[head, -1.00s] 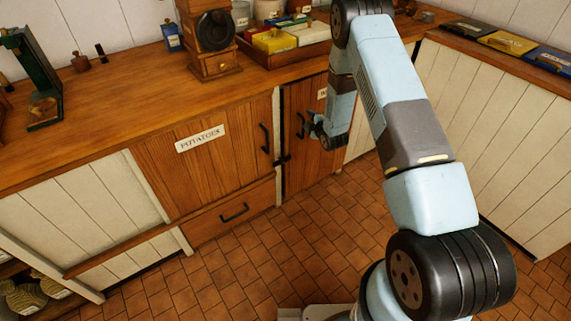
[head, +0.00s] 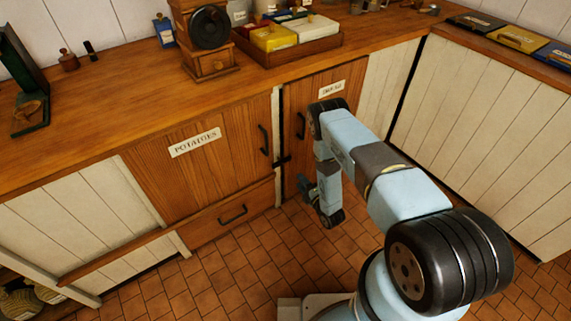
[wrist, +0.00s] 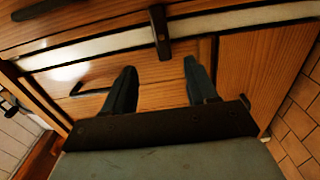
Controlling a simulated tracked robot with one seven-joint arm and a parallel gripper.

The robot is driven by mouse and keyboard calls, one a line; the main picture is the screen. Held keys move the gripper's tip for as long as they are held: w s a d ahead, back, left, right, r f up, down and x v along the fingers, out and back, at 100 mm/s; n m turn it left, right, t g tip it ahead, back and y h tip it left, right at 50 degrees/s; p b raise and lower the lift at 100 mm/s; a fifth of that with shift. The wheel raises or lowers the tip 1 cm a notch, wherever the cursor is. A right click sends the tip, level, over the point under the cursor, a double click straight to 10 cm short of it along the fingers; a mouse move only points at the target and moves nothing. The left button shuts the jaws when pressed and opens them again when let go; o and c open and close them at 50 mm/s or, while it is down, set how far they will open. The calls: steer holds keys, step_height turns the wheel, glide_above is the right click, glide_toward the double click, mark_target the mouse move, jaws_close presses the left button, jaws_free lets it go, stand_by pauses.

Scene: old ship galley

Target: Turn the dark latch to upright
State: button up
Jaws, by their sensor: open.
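The dark latch (head: 283,161) is a small bar on the pale post between the POTATOES door (head: 205,150) and the cabinet door to its right (head: 325,90). It lies across the post, roughly horizontal. In the wrist view the latch (wrist: 160,32) crosses the pale strip at right angles, beyond the gap between my fingertips. My gripper (head: 305,187) is low in front of the right cabinet door, right of and below the latch in the head view. In the wrist view my gripper (wrist: 159,66) is open and empty, and its fingers appear apart from the latch.
Dark handles stick out from the POTATOES door (head: 264,139), the right door (head: 300,125) and the drawer (head: 233,214). The wooden counter (head: 120,115) carries a coffee grinder (head: 205,35) and a tray of boxes (head: 285,60). The tiled floor (head: 225,265) is clear in front.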

glide_toward(283, 164)
steer(key=x, duration=0.8)
steer(key=shift+a+r, duration=0.15)
steer(key=shift+r, duration=0.1)
steer(key=shift+c, duration=0.3)
steer(key=c, duration=1)
